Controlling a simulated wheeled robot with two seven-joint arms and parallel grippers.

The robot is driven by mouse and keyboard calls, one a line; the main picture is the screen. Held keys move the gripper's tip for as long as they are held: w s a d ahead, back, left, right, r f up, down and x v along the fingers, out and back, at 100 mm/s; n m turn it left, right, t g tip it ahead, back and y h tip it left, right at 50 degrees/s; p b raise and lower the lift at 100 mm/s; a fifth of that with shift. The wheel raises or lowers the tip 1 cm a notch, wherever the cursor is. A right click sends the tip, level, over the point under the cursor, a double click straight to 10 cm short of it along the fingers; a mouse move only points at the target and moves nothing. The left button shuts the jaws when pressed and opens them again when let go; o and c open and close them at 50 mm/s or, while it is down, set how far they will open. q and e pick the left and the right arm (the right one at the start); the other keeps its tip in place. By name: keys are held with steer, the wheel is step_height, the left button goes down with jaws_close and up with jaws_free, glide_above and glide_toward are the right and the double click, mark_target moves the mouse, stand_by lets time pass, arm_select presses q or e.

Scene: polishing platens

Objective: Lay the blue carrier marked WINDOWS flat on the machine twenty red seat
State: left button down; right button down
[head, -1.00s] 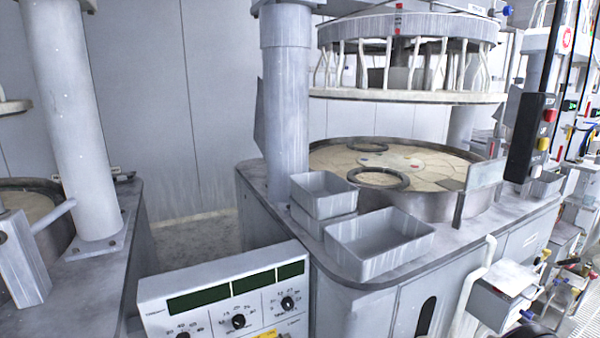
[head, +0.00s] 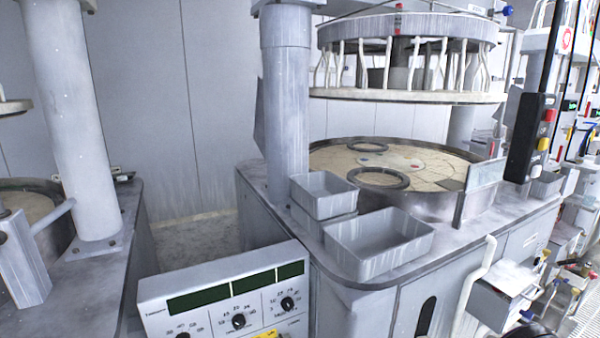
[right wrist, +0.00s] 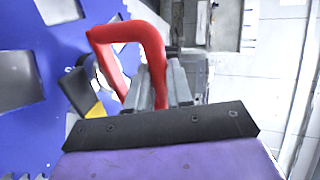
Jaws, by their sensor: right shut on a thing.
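In the right wrist view a blue plate (right wrist: 70,125) with rectangular cut-out windows and a toothed edge fills the left side; I read no marking on it. A red loop handle (right wrist: 153,50) stands in front of it. My right gripper (right wrist: 160,85) is shut on the red handle, with its grey fingers around the lower part. In the head view the machine's round platen (head: 440,170) has a pale tiled surface with small coloured marks, too small to read. Two dark rings, one farther (head: 360,146) and one nearer (head: 379,178), lie on it. Neither gripper shows in the head view.
Grey bins, one smaller (head: 322,194) and one larger (head: 378,245), stand at the machine's front edge. A thick column (head: 286,110) rises beside the platen. The raised upper ring (head: 407,97) hangs above it. A control panel (head: 225,300) is in the foreground.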

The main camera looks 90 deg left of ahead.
steer(key=shift+w+r+p, duration=0.1)
steer(key=shift+r+p, duration=0.45)
steer(key=shift+r, duration=0.15)
steer(key=shift+r+p, duration=2.15)
steer(key=shift+r, duration=0.8)
